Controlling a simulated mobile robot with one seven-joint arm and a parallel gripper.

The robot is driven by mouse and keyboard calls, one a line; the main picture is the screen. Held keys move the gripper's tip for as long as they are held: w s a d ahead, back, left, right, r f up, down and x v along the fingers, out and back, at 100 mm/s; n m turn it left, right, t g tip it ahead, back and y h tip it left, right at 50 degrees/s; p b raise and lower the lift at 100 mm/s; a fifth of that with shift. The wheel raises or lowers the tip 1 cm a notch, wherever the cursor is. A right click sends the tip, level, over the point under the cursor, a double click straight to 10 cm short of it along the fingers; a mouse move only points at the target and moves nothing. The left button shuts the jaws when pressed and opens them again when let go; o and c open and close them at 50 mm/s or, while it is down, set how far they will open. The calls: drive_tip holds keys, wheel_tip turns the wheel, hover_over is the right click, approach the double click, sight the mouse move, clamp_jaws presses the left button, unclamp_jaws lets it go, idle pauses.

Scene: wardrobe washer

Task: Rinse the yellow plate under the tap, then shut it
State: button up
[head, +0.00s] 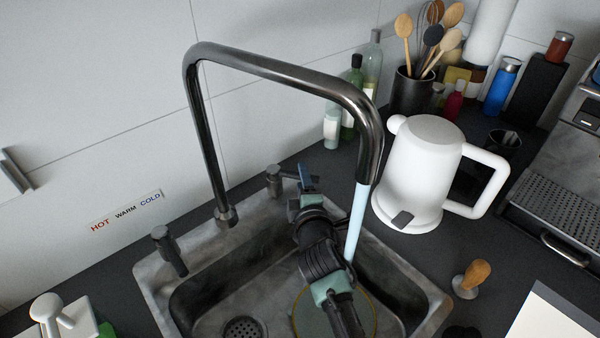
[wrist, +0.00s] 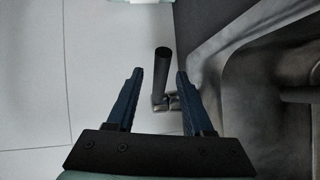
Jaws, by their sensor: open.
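The tap (head: 290,75) arches over the sink, and a pale blue stream of water (head: 356,222) runs from its spout. The plate (head: 372,310) lies in the sink basin; only part of its yellow rim shows, as my arm covers much of it. My gripper (head: 306,180) is open and empty at the back of the sink, close to the right tap handle (head: 273,183). In the wrist view, a dark handle (wrist: 162,65) with a metal base stands between the spread blue fingers of my gripper (wrist: 160,74). I cannot tell whether they touch it.
A second handle (head: 170,252) stands at the sink's left. A HOT, WARM, COLD label (head: 125,213) is on the wall. A white kettle (head: 418,170) stands right of the sink, with bottles (head: 362,85) behind. The sink rim (head: 437,305) borders my arm.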

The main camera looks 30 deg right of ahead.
drive_tip(key=b+x, duration=0.1)
drive_tip(key=x, duration=0.2)
drive_tip(key=shift+w+d+f, duration=0.15)
drive_tip(key=shift+w+f, duration=0.1)
drive_tip(key=shift+w, duration=0.05)
drive_tip(key=shift+w+d+b, duration=0.25)
drive_tip(key=shift+w+b, duration=0.1)
drive_tip(key=shift+w, duration=0.25)
clamp_jaws()
idle(0.8)
